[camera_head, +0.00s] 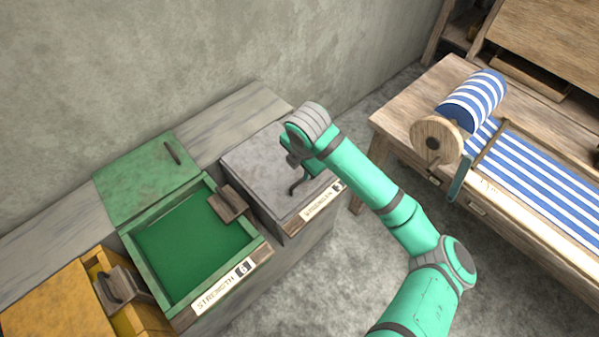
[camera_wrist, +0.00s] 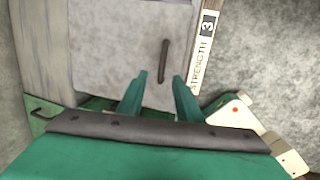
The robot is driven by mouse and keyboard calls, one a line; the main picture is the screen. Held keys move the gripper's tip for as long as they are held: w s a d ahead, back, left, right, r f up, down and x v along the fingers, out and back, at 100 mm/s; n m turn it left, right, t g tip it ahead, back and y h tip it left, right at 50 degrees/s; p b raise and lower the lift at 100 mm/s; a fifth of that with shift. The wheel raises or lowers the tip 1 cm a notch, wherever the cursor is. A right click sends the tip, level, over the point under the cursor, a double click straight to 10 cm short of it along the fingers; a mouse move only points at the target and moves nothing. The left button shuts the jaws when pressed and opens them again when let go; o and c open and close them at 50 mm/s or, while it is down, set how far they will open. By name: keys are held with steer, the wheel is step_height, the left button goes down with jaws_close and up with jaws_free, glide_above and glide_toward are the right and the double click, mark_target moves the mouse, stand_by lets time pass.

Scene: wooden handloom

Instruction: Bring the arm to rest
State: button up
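My arm, green with grey joints, reaches from the lower right across to the grey box (camera_head: 262,170) labelled STRENGTH. My gripper points down over its grey lid, mostly hidden behind my wrist in the head view. In the wrist view my gripper (camera_wrist: 159,82) shows two green fingers apart, with nothing between them. The grey lid (camera_wrist: 115,45) lies beneath, with its dark handle (camera_wrist: 164,62) just beyond the fingertips. The handle also shows in the head view (camera_head: 297,187). I cannot tell how high the fingers are above the lid.
Left of the grey box is an open green box (camera_head: 195,245), with its green lid (camera_head: 150,180) behind it. A brown block (camera_head: 229,203) sits at its rim. A yellow box (camera_head: 50,300) is far left. The loom (camera_head: 440,95) with striped cloth stands right, across a floor gap.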

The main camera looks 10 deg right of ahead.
steer(key=w+a+r+m+t+y, duration=0.1)
steer(key=a+r+m+t+y, duration=0.25)
steer(key=a, duration=0.55)
steer(key=w+a+r+m+t+y, duration=0.1)
steer(key=a+r+m+t+y, duration=0.15)
steer(key=a+m, duration=0.45)
steer(key=w+a+r+m+t+y, duration=0.1)
steer(key=a+r+m+t+y, duration=0.2)
steer(key=a, duration=0.8)
steer(key=s+d+f+m+t+h, duration=0.2)
steer(key=s+d+f+m+h, duration=0.35)
steer(key=s, duration=0.45)
steer(key=s+d+f+m+t+h, duration=0.2)
steer(key=s+d+f+m, duration=0.35)
steer(key=s+f, duration=0.35)
steer(key=s+d+r+h, duration=0.1)
steer(key=s+d, duration=0.3)
steer(key=s, duration=0.6)
steer(key=s+d+r, duration=0.2)
steer(key=s+d, duration=0.3)
steer(key=s, duration=0.5)
steer(key=shift+d+h, duration=0.25)
steer(key=shift+h, duration=0.1)
